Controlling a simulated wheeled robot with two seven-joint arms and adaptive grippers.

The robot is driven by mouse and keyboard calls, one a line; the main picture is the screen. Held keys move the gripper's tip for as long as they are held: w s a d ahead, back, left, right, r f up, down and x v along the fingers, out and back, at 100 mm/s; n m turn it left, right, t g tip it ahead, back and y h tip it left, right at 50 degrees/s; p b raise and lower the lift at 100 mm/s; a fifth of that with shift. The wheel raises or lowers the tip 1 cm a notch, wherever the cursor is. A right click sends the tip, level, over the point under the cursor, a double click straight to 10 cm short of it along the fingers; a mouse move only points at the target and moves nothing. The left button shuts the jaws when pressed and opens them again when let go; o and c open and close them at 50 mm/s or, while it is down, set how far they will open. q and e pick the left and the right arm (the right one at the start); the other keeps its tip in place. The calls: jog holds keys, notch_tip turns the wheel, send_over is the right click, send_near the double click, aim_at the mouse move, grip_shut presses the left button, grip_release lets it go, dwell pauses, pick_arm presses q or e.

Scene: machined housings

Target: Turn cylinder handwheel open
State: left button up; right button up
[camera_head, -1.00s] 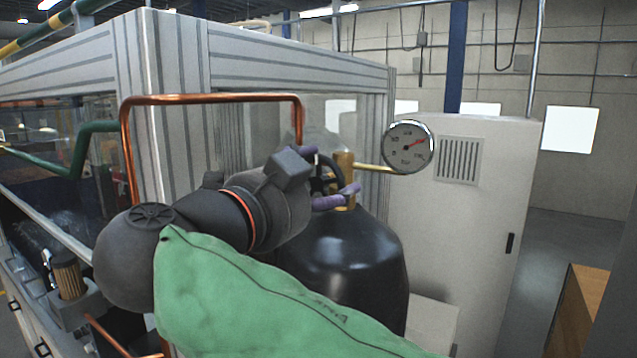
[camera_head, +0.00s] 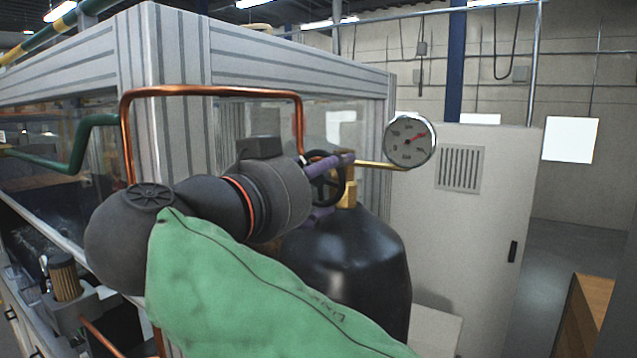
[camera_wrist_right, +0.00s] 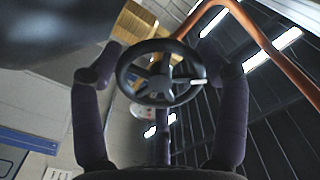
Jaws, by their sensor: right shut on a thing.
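The black handwheel (camera_head: 322,187) sits on the brass valve (camera_head: 347,193) atop a dark gas cylinder (camera_head: 350,265). My right gripper (camera_head: 332,184) reaches it from the left, with purple fingers above and below the wheel. In the right wrist view the spoked handwheel (camera_wrist_right: 160,83) lies between the fingertips of my right gripper (camera_wrist_right: 162,66), one on each side of its rim. The gripper is shut on the wheel. The wheel's far side and some finger contact are hidden in the head view. My left gripper is not in view.
A round pressure gauge (camera_head: 409,140) stands right of the valve on a brass pipe. A copper pipe (camera_head: 215,91) arches above my right wrist. A framed glass enclosure (camera_head: 160,60) is behind, and a grey cabinet (camera_head: 470,230) stands to the right.

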jog(key=n, duration=0.3)
jog(key=shift+d+r+n, duration=0.15)
jog(key=shift+r+n, duration=0.15)
jog(key=shift+r, duration=0.05)
jog(key=n+p, duration=0.1)
jog(key=n, duration=0.2)
jog(key=shift+n, duration=0.3)
jog(key=n+p, duration=0.1)
jog(key=n, duration=0.2)
jog(key=shift+r+n, duration=0.1)
jog(key=shift+n, duration=0.3)
jog(key=n+p, duration=0.2)
jog(key=n, duration=0.1)
jog(key=shift+n, duration=0.3)
jog(key=n+p, duration=0.3)
jog(key=n, duration=0.3)
jog(key=shift+p, duration=0.4)
jog(key=n+p, duration=0.1)
jog(key=n, duration=0.1)
jog(key=shift+n, duration=0.3)
jog(key=shift+f+n, duration=0.3)
jog(key=shift+n, duration=0.7)
jog(key=shift+a+f, duration=0.1)
jog(key=shift+a, duration=0.1)
